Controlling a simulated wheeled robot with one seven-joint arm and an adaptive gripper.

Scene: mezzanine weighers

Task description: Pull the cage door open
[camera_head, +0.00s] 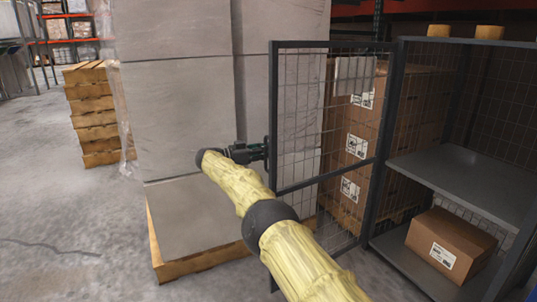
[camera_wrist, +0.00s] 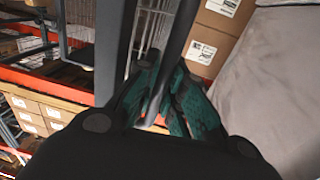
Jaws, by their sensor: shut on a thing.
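The cage door (camera_head: 331,118) is a dark frame with wire mesh. It stands swung out to the left of the cage (camera_head: 405,95), whose front is open. My gripper (camera_head: 266,149) is at the door's free left edge, about halfway up. In the wrist view the green-padded fingers of my gripper (camera_wrist: 165,100) are closed around a dark upright bar (camera_wrist: 158,85) of the door. The exact contact is partly hidden by the gripper's dark body.
A wrapped pallet load (camera_head: 180,100) stands close behind and left of the door. The cage has grey shelves (camera_head: 462,180) and a cardboard box (camera_head: 450,243) low inside. Stacked boxes (camera_head: 350,150) show through the mesh. Wooden pallets (camera_head: 92,115) stand at left; floor (camera_head: 60,210) there is clear.

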